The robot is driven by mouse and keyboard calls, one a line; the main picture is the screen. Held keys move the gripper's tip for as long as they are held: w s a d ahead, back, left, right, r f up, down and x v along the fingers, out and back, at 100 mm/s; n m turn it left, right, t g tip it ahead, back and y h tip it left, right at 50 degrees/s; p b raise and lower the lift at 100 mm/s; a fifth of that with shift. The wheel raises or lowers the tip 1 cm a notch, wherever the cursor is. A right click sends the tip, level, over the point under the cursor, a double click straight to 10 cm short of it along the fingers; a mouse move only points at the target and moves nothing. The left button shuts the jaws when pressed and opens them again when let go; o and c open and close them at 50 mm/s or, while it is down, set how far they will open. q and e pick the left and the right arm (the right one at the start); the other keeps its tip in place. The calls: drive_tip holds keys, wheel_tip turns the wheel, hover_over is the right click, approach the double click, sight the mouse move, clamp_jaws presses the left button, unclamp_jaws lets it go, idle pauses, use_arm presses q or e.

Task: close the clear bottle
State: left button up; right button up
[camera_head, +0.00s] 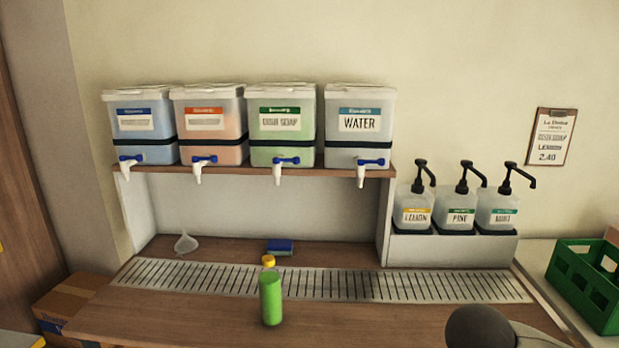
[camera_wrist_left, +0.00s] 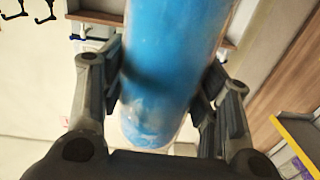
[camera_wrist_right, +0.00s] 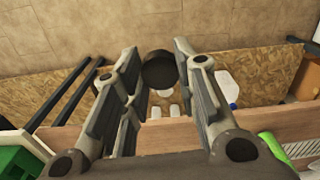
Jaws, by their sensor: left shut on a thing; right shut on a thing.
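The clear bottle (camera_wrist_left: 165,75) is filled with blue and shows in the left wrist view. My left gripper (camera_wrist_left: 160,90) is shut on its body, one finger on each side. One rounded end shows between the fingers; the other end runs out of the top of the picture, so I cannot see its mouth. My right gripper (camera_wrist_right: 158,65) is shut on a dark round cap (camera_wrist_right: 158,69) at its fingertips. The clear bottle, the cap and both grippers are outside the head view.
A green bottle (camera_head: 271,302) stands on the counter (camera_head: 180,312), with a yellow cap (camera_head: 268,261) behind it. A blue sponge (camera_head: 280,247) and a funnel (camera_head: 186,243) lie farther back. A green crate (camera_head: 585,285) is at right.

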use_arm(q)
drive_tip(key=shift+r, duration=0.1)
idle(0.4)
drive_tip(key=w+d+m+g+h, duration=0.2)
drive_tip(key=w+d+m+h, duration=0.1)
drive_tip(key=d, duration=0.4)
drive_tip(key=w+d+m+g+h, duration=0.2)
drive_tip(key=w+d+m+h, duration=0.1)
drive_tip(key=d+m+h, duration=0.2)
drive_tip(key=shift+d+r+h, duration=0.45)
drive_tip(key=shift+d+h, duration=0.55)
drive_tip(key=shift+h, duration=0.8)
drive_tip(key=shift+f, duration=0.1)
use_arm(e)
drive_tip(key=w+a+r+n, duration=0.2)
drive_tip(key=w+a+r, duration=0.4)
drive_tip(key=a+r, duration=0.3)
drive_tip(key=a, duration=0.3)
drive_tip(key=shift+w+r, duration=0.35)
drive_tip(key=shift+w, duration=0.05)
drive_tip(key=a+r+n, duration=0.1)
drive_tip(key=a+r, duration=0.7)
drive_tip(key=a+r+n, duration=0.1)
drive_tip(key=a+r, duration=0.3)
drive_tip(key=shift+s+n, duration=0.25)
drive_tip(key=shift+n, duration=0.05)
drive_tip(key=shift+d, duration=0.1)
drive_tip(key=shift+f, duration=0.1)
drive_tip(key=shift+f, duration=1.95)
